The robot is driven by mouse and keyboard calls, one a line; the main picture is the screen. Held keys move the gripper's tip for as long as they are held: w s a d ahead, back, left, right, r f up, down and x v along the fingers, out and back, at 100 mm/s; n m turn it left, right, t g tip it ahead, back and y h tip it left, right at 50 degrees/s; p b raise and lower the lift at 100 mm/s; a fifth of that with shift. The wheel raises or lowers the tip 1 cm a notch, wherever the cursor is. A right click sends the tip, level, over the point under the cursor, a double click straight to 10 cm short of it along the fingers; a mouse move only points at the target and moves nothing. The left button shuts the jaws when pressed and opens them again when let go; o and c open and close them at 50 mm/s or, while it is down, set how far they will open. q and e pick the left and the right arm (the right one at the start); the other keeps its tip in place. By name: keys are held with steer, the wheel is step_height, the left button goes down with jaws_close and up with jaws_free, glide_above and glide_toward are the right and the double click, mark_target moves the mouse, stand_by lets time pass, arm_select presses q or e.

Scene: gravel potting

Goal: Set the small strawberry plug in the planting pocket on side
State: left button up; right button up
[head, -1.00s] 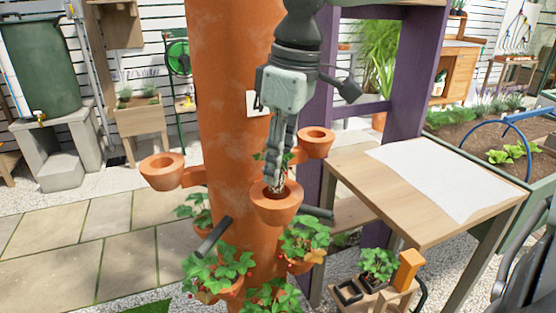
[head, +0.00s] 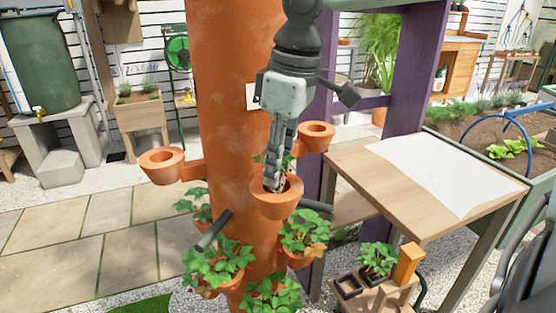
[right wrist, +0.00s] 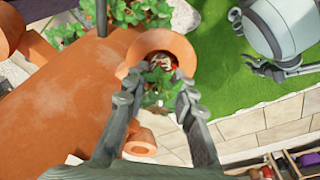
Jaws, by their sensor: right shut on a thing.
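My right gripper (head: 274,184) points down into a terracotta planting pocket (head: 276,205) on the side of the orange tower (head: 228,90). It is shut on the small strawberry plug (right wrist: 158,88), whose green leaves show between the fingers in the right wrist view. The plug's lower part is at or inside the pocket mouth (right wrist: 178,44), partly hidden by the fingers and leaves. Whether it rests on the pocket's bottom cannot be told. A grey gripper, apparently my left (right wrist: 270,70), shows at the right wrist view's upper right; its jaw state is unclear. It is not seen in the head view.
Empty pockets stand left (head: 162,165) and right (head: 317,136). Planted strawberries (head: 222,265) fill lower pockets. A wooden table (head: 375,190) with a white sheet (head: 440,172) is at right. Below it, a wooden carrier (head: 365,298) holds a plant and black pots.

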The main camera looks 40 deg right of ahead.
steer(key=shift+f, duration=0.35)
steer(key=o, duration=1.3)
steer(key=shift+r+p, duration=0.5)
steer(key=shift+r, duration=4.05)
steer(key=shift+f, duration=0.15)
